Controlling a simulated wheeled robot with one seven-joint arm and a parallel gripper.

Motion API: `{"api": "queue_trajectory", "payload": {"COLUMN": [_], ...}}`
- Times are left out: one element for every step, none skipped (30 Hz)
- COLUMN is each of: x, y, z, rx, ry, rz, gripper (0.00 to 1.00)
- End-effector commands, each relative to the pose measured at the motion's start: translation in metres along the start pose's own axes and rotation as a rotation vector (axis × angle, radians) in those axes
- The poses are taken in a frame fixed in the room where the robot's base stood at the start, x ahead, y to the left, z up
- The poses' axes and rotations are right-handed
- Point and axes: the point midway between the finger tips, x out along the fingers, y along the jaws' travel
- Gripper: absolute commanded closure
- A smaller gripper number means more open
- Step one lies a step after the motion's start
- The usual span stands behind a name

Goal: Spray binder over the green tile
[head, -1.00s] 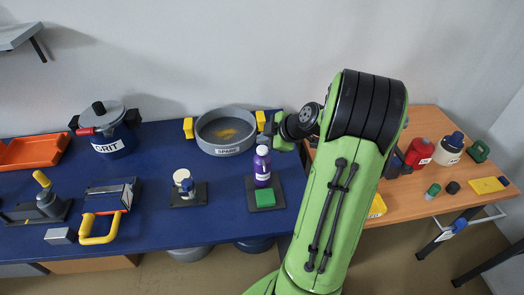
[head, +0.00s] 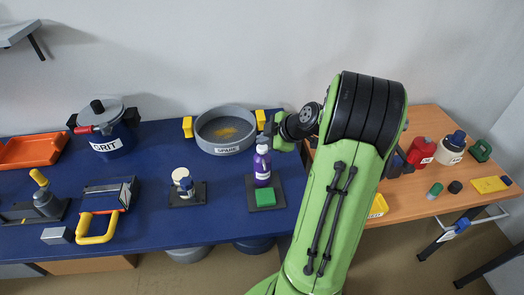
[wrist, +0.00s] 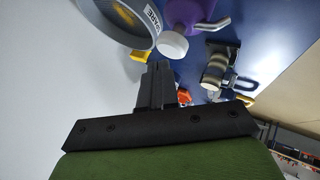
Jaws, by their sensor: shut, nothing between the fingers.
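The green tile (head: 263,197) lies on a dark stand at the front right of the blue table. A purple spray bottle (head: 262,168) stands upright just behind the tile; in the wrist view its purple body (wrist: 185,10) shows with a white cap and a grey lever. My gripper (head: 268,130) is close to the bottle's top, just behind and right of it in the head view. In the wrist view my gripper's fingers (wrist: 157,80) are together and empty, near the white cap. I cannot tell whether they touch it. The tile is not visible in the wrist view.
A grey round pan marked SPARE (head: 226,131) stands close behind the bottle. A small stand with a bottle (head: 186,185) is to the left. A GRIT pot (head: 106,135) and a yellow-handled tool (head: 97,228) are further left. Bare blue tabletop lies between.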

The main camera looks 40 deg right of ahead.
Motion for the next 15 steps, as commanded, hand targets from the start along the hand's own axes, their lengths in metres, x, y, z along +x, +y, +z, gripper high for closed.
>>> {"api": "queue_trajectory", "payload": {"x": [-0.0005,-0.0005,-0.0004,-0.0003,-0.0001,0.0002,0.0005,0.0008,0.0011,0.0013,0.0016,0.0018,0.0021,0.0023,0.0026], "y": [0.0004,0.0004,0.0003,0.0003,0.0001,-0.0001,-0.0003,-0.0005,-0.0007,-0.0009,-0.0011,-0.0013,-0.0014,-0.0016,-0.0018], "z": [-0.0003,-0.0003,-0.0002,-0.0001,0.0000,0.0003,0.0004,0.0006,0.0009,0.0010,0.0012,0.0014,0.0016,0.0017,0.0019], "rx": [0.000,0.000,0.000,0.000,0.000,0.000,0.000,0.000,0.000,0.000,0.000,0.000,0.000,0.000,0.000], "ry": [0.000,0.000,0.000,0.000,0.000,0.000,0.000,0.000,0.000,0.000,0.000,0.000,0.000,0.000,0.000], "rz": [0.000,0.000,0.000,0.000,0.000,0.000,0.000,0.000,0.000,0.000,0.000,0.000,0.000,0.000,0.000], "gripper": [1.00,1.00,1.00,1.00,1.00,1.00,1.00,1.00,1.00,1.00,1.00,1.00,1.00,1.00,1.00]}}
